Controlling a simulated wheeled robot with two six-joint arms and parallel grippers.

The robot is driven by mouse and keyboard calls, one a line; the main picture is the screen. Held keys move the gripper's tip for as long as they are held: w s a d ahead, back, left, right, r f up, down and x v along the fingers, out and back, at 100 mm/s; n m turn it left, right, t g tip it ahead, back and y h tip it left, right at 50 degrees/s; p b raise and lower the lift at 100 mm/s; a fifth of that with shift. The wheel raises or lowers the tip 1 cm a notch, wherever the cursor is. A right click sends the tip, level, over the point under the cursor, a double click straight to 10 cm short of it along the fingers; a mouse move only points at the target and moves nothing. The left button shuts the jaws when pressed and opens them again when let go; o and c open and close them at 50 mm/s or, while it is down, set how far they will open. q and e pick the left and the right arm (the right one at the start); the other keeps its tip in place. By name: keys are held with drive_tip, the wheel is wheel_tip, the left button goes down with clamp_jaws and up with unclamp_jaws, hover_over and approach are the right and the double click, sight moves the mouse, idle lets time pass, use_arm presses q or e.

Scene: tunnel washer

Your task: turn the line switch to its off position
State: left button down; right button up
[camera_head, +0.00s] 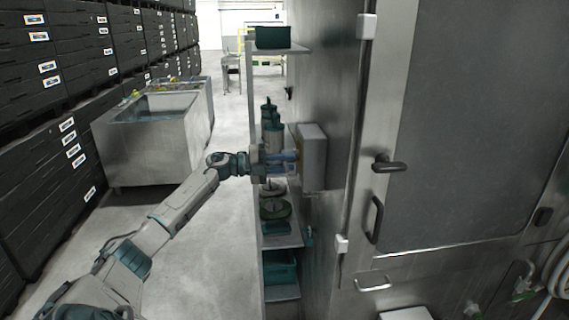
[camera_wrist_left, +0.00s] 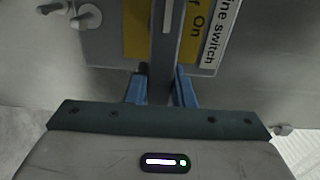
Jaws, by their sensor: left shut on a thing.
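The line switch box (camera_head: 312,157) is a light grey box on the side of the steel cabinet. In the left wrist view its yellow plate (camera_wrist_left: 137,30) reads "On" with part of another word, beside a white label (camera_wrist_left: 220,35) ending in "ne switch". A dark grey lever (camera_wrist_left: 163,45) with a pale stripe lies across the plate. My left gripper (camera_head: 287,157) reaches the box from the left, and its blue fingers are shut on the lever. Part of the plate is hidden behind the lever. My right gripper is out of view.
A narrow shelf unit (camera_head: 282,240) with teal bins and containers stands close beside and below my left gripper. The cabinet door handle (camera_head: 388,164) sticks out at right. Steel tubs (camera_head: 150,150) stand at left, with open floor (camera_head: 225,230) between.

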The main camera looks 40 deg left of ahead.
use_arm(q)
drive_tip(key=c, duration=1.2)
unclamp_jaws()
drive_tip(key=shift+c, duration=0.2)
drive_tip(key=shift+a, duration=0.1)
drive_tip(key=b+v, duration=0.6)
drive_tip(key=v, duration=0.4)
drive_tip(key=shift+s+a, duration=0.15)
drive_tip(key=shift+s, duration=0.1)
